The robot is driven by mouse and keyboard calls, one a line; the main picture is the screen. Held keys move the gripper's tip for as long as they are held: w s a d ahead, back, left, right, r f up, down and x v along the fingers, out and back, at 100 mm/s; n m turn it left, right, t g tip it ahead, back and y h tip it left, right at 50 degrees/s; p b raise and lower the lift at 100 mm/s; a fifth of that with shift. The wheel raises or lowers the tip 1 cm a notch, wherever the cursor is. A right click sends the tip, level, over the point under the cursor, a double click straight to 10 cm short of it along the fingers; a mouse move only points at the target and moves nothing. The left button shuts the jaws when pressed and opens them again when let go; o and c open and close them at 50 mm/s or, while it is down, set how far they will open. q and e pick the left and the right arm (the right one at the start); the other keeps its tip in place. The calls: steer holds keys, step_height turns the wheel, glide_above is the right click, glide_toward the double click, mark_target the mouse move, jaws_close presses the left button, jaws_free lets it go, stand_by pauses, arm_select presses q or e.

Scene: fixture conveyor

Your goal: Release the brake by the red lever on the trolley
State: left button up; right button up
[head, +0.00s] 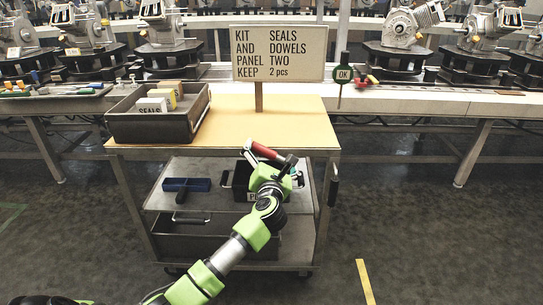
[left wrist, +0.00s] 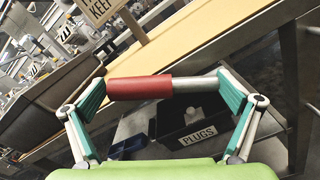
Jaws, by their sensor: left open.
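The trolley (head: 300,121) has a tan top and grey lower shelves. The red lever (head: 264,150) is near its front edge, just under the top. In the left wrist view, the lever's red grip (left wrist: 140,88) continues rightward as a grey rod. My left gripper (head: 270,159) is at the lever; the left wrist view shows its open green-padded fingers (left wrist: 165,90) on either side, with the lever lying lengthwise across the gap. I cannot tell whether the pads touch it. My right gripper is not in view.
A grey bin (head: 155,127) with seals boxes stands on the trolley's left. A sign (head: 280,53) stands at the back. A black plugs bin (left wrist: 190,120) and a blue item (head: 187,185) are on the shelf below.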

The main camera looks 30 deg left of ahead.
arm_select(q)
steer(key=shift+c, duration=0.4)
steer(key=c, duration=1.3)
steer(key=shift+c, duration=0.2)
